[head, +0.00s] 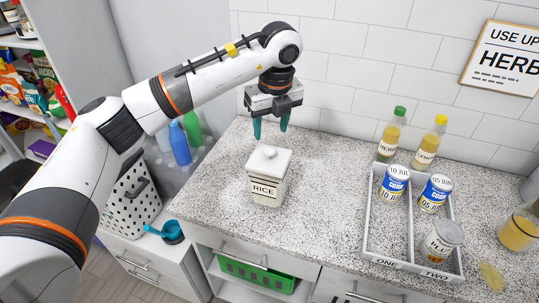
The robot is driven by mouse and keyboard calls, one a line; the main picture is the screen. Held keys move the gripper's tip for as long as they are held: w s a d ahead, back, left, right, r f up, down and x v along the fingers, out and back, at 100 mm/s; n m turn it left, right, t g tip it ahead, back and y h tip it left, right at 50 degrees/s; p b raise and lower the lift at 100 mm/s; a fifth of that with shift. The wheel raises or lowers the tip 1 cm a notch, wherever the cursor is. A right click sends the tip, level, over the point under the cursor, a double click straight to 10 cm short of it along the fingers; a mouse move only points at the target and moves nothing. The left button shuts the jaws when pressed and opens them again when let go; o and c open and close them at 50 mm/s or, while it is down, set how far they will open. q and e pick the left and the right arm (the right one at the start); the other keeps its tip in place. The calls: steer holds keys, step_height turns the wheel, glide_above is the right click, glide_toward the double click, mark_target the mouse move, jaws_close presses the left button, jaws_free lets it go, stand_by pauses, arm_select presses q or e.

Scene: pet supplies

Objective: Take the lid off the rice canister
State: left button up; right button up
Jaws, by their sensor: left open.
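The rice canister (264,188) is a white, square container labelled RICE and stands upright on the speckled counter. My right gripper is not in view.
A divided tray (408,262) on the right holds two blue-labelled cans (394,183) and a jar (441,241). Two bottles (389,137) stand behind it by the tiled wall. A glass jug (520,231) is at the far right. The counter between canister and tray is clear.

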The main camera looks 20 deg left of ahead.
mark_target(269, 150)
arm_select(q)
steer(key=shift+w+a+f, duration=0.1)
steer(key=shift+f, duration=0.8)
steer(key=f+p, duration=0.2)
steer(key=f, duration=0.1)
steer(key=f+p, duration=0.1)
steer(key=shift+w+a+f, duration=0.2)
steer(key=shift+w+f, duration=0.15)
steer(key=shift+f, duration=0.4)
steer(key=c, duration=1.1)
